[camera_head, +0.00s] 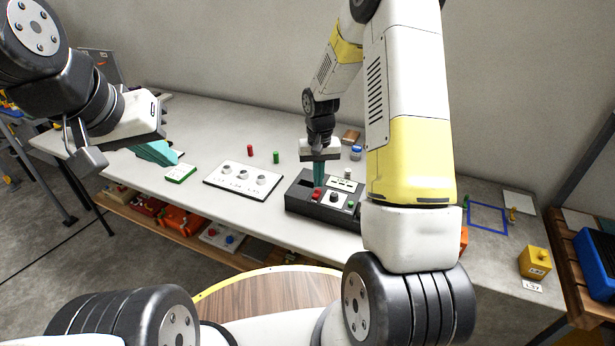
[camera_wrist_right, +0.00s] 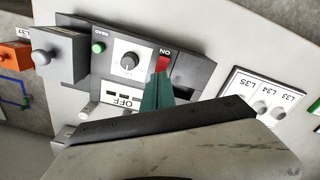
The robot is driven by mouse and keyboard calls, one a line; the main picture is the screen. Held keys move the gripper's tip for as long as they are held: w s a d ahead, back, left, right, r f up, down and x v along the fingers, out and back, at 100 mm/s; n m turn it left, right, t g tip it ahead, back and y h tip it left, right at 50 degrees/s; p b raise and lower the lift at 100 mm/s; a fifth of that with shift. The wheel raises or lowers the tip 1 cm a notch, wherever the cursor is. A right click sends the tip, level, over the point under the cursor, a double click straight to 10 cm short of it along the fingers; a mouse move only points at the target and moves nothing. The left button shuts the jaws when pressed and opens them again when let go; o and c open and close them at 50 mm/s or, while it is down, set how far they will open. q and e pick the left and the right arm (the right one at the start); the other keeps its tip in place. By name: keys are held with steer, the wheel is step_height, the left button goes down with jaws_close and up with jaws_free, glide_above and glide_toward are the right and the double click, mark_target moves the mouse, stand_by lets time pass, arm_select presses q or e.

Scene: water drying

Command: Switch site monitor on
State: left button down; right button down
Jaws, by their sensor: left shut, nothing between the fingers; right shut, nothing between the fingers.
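A dark control box (camera_head: 296,194), which looks like the site monitor, sits on the bench and also shows in the right wrist view (camera_wrist_right: 195,75). Its face has a red switch (camera_wrist_right: 163,62) by an "ON" label, a knob (camera_wrist_right: 130,63) and a green button (camera_wrist_right: 98,47). A pale plate reads "OFF" (camera_wrist_right: 125,101). My right gripper (camera_head: 318,187) is shut and points down at the red switch; its teal fingertips (camera_wrist_right: 158,82) are beside the switch, and I cannot tell whether they touch. My left gripper (camera_head: 165,156) is shut and empty over the bench's left part.
A white panel with several knobs (camera_head: 230,181) lies left of the box. A yellow block (camera_head: 535,261) is at the right. A lower shelf holds several items.

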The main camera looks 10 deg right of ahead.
steer(key=shift+f, duration=1)
stand_by(0.4)
steer(key=shift+r, duration=3.6)
step_height(320, 180, up, 7)
steer(key=t, duration=0.1)
glide_above(318, 190)
steer(key=s, duration=0.2)
steer(key=s+r+t, duration=0.2)
steer(key=s+r, duration=0.5)
steer(key=r, duration=0.2)
steer(key=s+a+r+t+y, duration=0.1)
steer(key=s+r, duration=0.3)
steer(key=s, duration=0.3)
steer(key=s+a+r+n+t+y, duration=0.1)
steer(key=s+r+t, duration=0.1)
steer(key=s, duration=0.6)
steer(key=shift+r, duration=0.85)
